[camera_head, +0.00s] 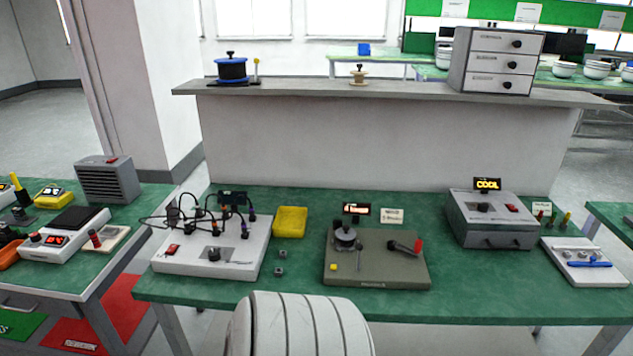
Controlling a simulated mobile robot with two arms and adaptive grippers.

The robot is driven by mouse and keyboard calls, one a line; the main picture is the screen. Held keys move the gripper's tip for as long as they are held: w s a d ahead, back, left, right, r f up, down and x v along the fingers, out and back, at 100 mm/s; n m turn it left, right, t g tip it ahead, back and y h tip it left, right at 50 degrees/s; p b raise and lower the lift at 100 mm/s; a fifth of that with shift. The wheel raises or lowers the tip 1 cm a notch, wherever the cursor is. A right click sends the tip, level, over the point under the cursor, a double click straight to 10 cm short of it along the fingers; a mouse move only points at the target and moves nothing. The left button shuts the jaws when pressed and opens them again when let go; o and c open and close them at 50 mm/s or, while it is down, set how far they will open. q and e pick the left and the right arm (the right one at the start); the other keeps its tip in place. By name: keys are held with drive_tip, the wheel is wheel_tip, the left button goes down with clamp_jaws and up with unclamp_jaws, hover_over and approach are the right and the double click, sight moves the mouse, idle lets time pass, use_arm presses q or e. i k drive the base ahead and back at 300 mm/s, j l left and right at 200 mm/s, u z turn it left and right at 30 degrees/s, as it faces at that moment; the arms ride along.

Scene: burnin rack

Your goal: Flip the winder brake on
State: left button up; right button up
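An olive-grey device (385,276) that looks like the winder sits in the middle of the green bench. A dark round spool-like part (345,238) stands on its left side. A dark lever with a red end (405,247) lies on its right side, and a small yellow piece (334,267) is at its front left. I cannot tell which of these is the brake, or whether it is on. A lit display (356,209) stands behind it; its text is too small to read. Neither of my grippers is in view.
Left of the device are a yellow tray (290,222) and a white box with cables (205,262). On the right are a grey box (492,232) under a display reading "COOL" and a white tray with tools (590,270). A raised shelf (400,92) runs behind.

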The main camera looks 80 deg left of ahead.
sight(359, 247)
drive_tip(key=u, duration=2)
drive_tip(key=l+u, duration=0.15)
drive_tip(key=u, duration=0.15)
drive_tip(key=l+u, duration=0.2)
drive_tip(key=l, duration=0.5)
drive_tip(key=i, duration=0.05)
